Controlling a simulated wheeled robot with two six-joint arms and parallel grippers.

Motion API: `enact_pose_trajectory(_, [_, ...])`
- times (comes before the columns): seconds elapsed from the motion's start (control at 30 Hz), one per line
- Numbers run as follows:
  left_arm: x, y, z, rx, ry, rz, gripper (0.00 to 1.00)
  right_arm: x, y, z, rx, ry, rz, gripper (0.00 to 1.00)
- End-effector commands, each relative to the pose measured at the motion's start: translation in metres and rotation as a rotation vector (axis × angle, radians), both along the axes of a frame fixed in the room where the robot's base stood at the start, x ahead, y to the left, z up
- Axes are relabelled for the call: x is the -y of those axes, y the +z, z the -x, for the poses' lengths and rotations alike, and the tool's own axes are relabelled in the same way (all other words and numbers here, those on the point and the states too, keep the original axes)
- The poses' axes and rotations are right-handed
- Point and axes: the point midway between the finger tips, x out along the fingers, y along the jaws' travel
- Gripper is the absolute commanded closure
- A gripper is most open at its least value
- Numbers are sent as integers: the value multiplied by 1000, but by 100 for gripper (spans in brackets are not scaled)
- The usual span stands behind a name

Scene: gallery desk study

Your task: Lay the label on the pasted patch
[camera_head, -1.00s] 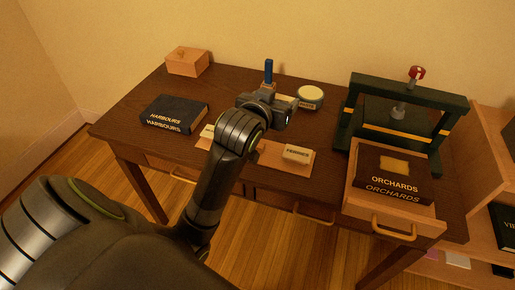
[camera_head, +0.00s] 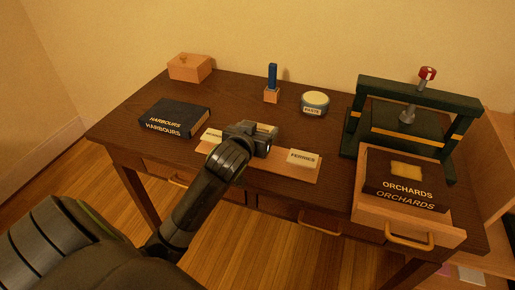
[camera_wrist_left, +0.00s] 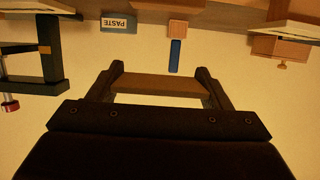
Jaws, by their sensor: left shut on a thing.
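My left gripper (camera_head: 266,138) is over the middle of the wooden label board (camera_head: 285,173), shut on a label (camera_head: 268,128). Only the label's pale edge shows in the head view, and its lettering is hidden. In the left wrist view the held label (camera_wrist_left: 160,85) is a brownish bar spanning the fingers. Another label (camera_head: 211,136) lies left of the gripper, partly covered, and the FERRIES label (camera_head: 302,158) lies on the right. The pasted patch (camera_head: 407,170) is a yellowish square on the dark ORCHARDS book (camera_head: 390,188). My right gripper is out of view.
The ORCHARDS book lies on a wooden tray (camera_head: 367,212) before the green press (camera_head: 362,130). The paste pot (camera_head: 314,102) and blue-handled brush (camera_head: 272,76) stand behind the gripper. The HARBOURS book (camera_head: 175,116) and wooden box (camera_head: 190,68) are at left.

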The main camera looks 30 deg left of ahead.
Motion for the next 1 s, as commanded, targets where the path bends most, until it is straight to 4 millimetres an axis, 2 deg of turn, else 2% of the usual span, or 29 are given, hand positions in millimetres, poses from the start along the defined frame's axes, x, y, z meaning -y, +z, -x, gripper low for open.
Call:
enact_pose_trajectory(0.03, [0, -9, 0, -2, 0, 1, 49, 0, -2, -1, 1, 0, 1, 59])
enact_pose_trajectory(0.17, [0, -20, 0, -1, -1, 1, 49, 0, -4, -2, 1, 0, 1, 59])
enact_pose_trajectory(0.3, [0, -44, 0, -3, 0, 2, 49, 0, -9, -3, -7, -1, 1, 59])
enact_pose_trajectory(0.43, [0, -54, 0, -3, 0, 2, 49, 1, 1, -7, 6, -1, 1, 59])
enact_pose_trajectory(0.9, [0, -63, 0, 0, 0, 0, 49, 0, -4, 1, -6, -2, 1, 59])
enact_pose_trajectory(0.93, [0, -63, 0, 1, -1, 0, 25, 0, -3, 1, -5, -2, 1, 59])
enact_pose_trajectory(1.0, [0, -63, 0, 1, -1, 0, 16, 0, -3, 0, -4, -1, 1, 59])
